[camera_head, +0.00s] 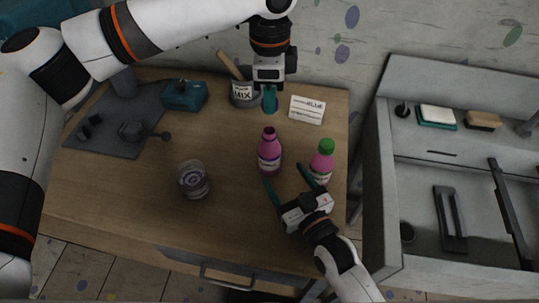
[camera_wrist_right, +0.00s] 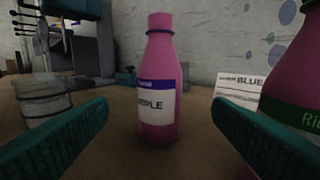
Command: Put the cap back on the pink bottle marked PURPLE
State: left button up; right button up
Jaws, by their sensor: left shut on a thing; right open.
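The pink bottle marked PURPLE (camera_head: 269,157) stands upright on the table with its neck bare; its label reads in the right wrist view (camera_wrist_right: 158,100). My left gripper (camera_head: 270,104) is behind and above it, pointing down, apart from the bottle. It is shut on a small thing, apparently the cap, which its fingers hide. My right gripper (camera_head: 287,176) is open and empty in front of the bottle. In the right wrist view the bottle stands between and beyond its two teal fingers, with no clear contact.
A second pink bottle with a green cap (camera_head: 326,146) stands close by on the right. A BLUE card (camera_head: 307,110), a MIX cup (camera_head: 242,93) and a blue box (camera_head: 184,96) are behind. A clear cup (camera_head: 193,181) stands left; table between is free.

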jog(key=x, duration=1)
jog(key=shift+w+a, duration=0.1)
jog(key=shift+w, duration=0.05)
jog(key=c, duration=1.4)
pick_arm(q)
send_over(269, 131)
jog(key=shift+f, duration=2.5)
pick_arm(e)
jog(key=shift+c, duration=0.2)
